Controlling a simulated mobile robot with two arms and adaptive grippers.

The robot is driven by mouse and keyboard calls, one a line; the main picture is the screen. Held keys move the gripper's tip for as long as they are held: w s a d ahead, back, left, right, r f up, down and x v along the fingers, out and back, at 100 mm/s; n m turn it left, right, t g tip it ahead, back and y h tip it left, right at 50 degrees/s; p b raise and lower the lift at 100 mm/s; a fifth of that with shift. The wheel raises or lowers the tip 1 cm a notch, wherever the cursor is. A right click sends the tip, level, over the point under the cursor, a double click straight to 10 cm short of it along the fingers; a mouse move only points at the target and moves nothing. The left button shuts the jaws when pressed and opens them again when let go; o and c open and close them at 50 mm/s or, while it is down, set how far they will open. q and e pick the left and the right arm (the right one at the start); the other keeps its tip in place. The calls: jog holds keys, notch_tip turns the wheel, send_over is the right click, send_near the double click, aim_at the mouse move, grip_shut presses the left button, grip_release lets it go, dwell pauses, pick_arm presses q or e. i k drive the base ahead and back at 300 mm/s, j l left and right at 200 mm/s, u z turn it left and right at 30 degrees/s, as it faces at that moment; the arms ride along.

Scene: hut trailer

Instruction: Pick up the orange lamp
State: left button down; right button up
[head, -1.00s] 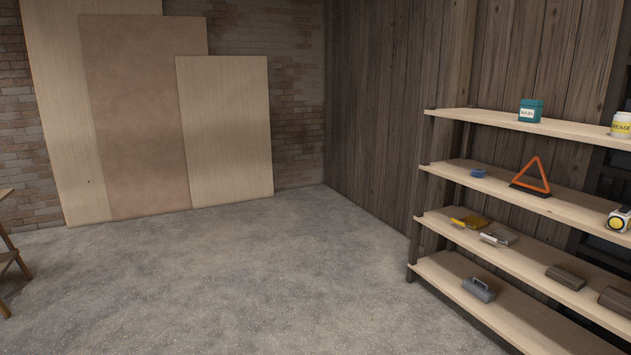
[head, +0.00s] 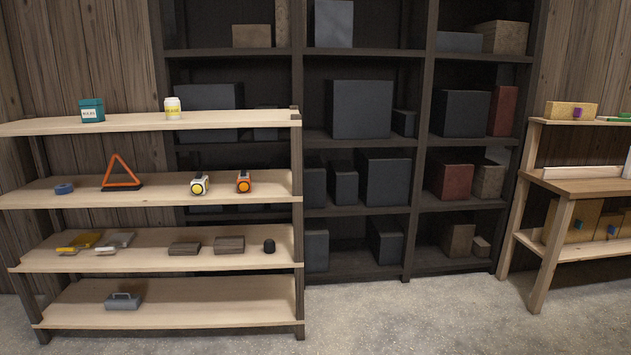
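An orange lamp (head: 243,182) with a yellow round face stands on the second shelf from the top of the light wooden rack, near its right end. A similar white lamp (head: 199,185) with a yellow face stands a little to its left on the same shelf, apart from it. Nothing blocks the view of the orange lamp. Neither of my grippers shows in the head view.
The wooden rack (head: 150,290) also holds an orange warning triangle (head: 120,173), a blue tape roll (head: 64,188), a teal tin (head: 92,110) and trowels. A dark shelving unit (head: 409,230) with boxes stands behind. A workbench (head: 545,250) is at right. The floor (head: 400,320) in front is clear.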

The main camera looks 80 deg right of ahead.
aim_at(243, 183)
jog(key=z, duration=2.3)
jog(key=i+j, duration=0.2)
jog(key=i, duration=0.25)
jog(key=i+j+z, duration=0.1)
jog(key=i, duration=0.3)
jog(key=i+j, duration=0.3)
jog(key=i, duration=0.15)
jog(key=i+j+z, duration=0.1)
jog(key=i, duration=0.35)
jog(key=j, duration=0.1)
